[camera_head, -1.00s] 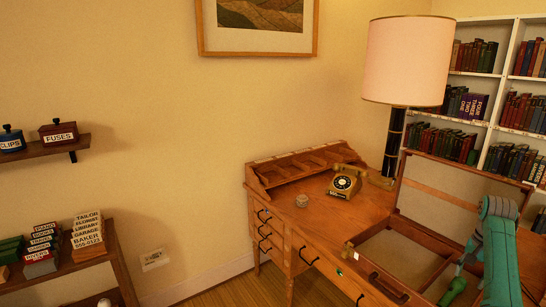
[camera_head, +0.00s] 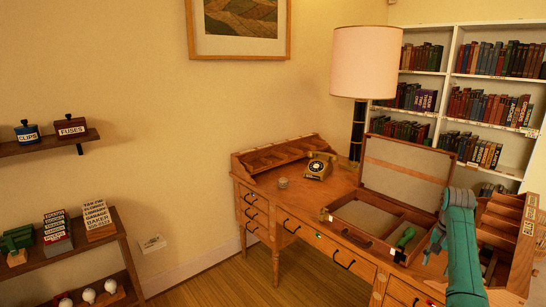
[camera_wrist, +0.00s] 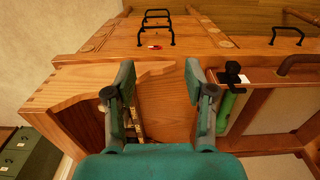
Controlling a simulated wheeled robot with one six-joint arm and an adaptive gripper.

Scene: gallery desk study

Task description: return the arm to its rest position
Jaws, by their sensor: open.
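My teal arm (camera_head: 461,250) reaches up from the bottom right of the head view, and bends at the top. My gripper (camera_wrist: 158,75) is open and empty in the wrist view, its two fingers apart above the wooden desk (camera_wrist: 210,50). In the head view it is small and partly hidden near the right side of the open case (camera_head: 407,186). A green-handled object (camera_head: 405,237) lies in the case. A green object also shows in the wrist view (camera_wrist: 227,108), just right of the right finger and apart from it.
A wooden organizer (camera_head: 506,240) is close to my arm at the right. Wall shelves (camera_head: 50,146) are at left; open floor (camera_head: 222,284) lies before the desk.

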